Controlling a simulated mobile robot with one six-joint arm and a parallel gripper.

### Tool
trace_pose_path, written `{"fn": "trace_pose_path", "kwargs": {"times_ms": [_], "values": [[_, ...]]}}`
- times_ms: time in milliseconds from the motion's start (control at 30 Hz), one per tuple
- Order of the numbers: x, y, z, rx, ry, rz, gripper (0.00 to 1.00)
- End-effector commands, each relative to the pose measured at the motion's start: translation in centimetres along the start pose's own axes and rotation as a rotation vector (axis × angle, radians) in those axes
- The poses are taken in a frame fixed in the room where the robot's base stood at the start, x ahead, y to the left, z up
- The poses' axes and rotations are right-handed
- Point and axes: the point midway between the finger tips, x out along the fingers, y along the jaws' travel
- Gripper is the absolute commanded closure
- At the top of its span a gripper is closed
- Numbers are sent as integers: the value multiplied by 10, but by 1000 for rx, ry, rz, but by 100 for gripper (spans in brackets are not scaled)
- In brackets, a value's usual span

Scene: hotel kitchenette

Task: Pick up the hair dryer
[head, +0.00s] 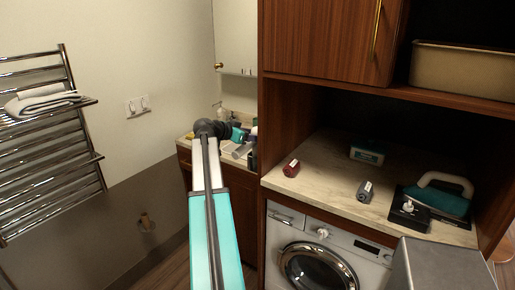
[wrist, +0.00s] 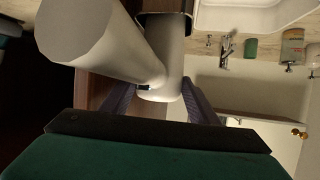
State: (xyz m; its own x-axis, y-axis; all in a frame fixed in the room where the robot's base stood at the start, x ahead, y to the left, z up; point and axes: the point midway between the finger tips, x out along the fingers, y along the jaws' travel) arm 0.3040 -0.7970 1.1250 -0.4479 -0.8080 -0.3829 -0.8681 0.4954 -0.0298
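The hair dryer (wrist: 90,35) fills the upper left of the wrist view. It is pale grey-white, with a thick cylinder joined at an angle to a narrower upright one. In the head view a pale part of it (head: 241,151) shows on the counter by the sink, partly hidden by my arm. My gripper (wrist: 160,84) is at the dryer, with its two dark fingers on either side of the narrower cylinder's near end. Whether they touch it cannot be told. In the head view my gripper (head: 240,135) is small and partly hidden.
A sink basin (wrist: 245,15) and a tap (wrist: 226,48) are beside the dryer. A wooden cabinet (head: 330,40) stands close to the right of my arm. Its counter holds an iron (head: 440,195) and small items above a washing machine (head: 318,265). A towel rail (head: 50,150) is at left.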

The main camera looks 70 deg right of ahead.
Motion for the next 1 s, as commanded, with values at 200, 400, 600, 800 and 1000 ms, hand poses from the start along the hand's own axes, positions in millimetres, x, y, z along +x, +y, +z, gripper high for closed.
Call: {"fn": "trace_pose_path", "kwargs": {"times_ms": [200, 400, 600, 800, 1000], "values": [[0, 0, 0, 0, 0, 1, 88], [0, 0, -1, 0, 2, 0, 99], [0, 0, -2, 0, 2, 0, 99], [-2, -4, -6, 1, 3, 0, 99], [-10, -6, -24, 2, 4, 0, 99]]}}
